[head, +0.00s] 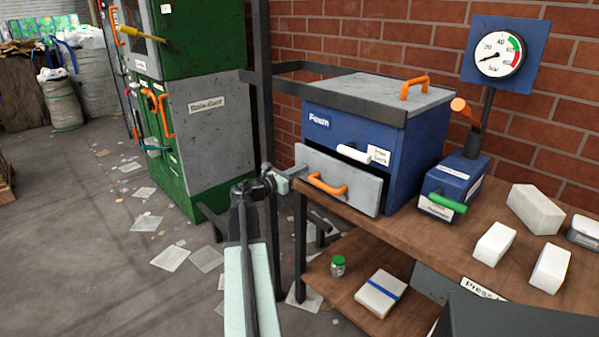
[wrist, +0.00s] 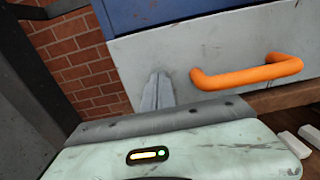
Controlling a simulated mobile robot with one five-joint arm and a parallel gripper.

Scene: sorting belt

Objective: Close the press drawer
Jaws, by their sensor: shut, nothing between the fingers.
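The press is a blue box (head: 335,128) on the wooden bench. Its grey drawer (head: 364,194) is at the front, with an orange bar handle (head: 328,184); the drawer front stands out a little from the blue body. In the wrist view the grey front (wrist: 215,55) fills the upper right and its orange handle (wrist: 248,72) is to the right of my fingers. My gripper (head: 293,171) is shut and empty, with its tips at the left part of the drawer front, left of the handle. The shut fingers (wrist: 158,92) look close to the panel; I cannot tell if they touch.
A dark metal frame (head: 262,90) stands left of the press. A gauge (head: 500,54) and small blue box with green handle (head: 447,202) stand to its right. Several white blocks (head: 494,243) lie on the bench (head: 425,238). A jar (head: 338,265) sits on the lower shelf.

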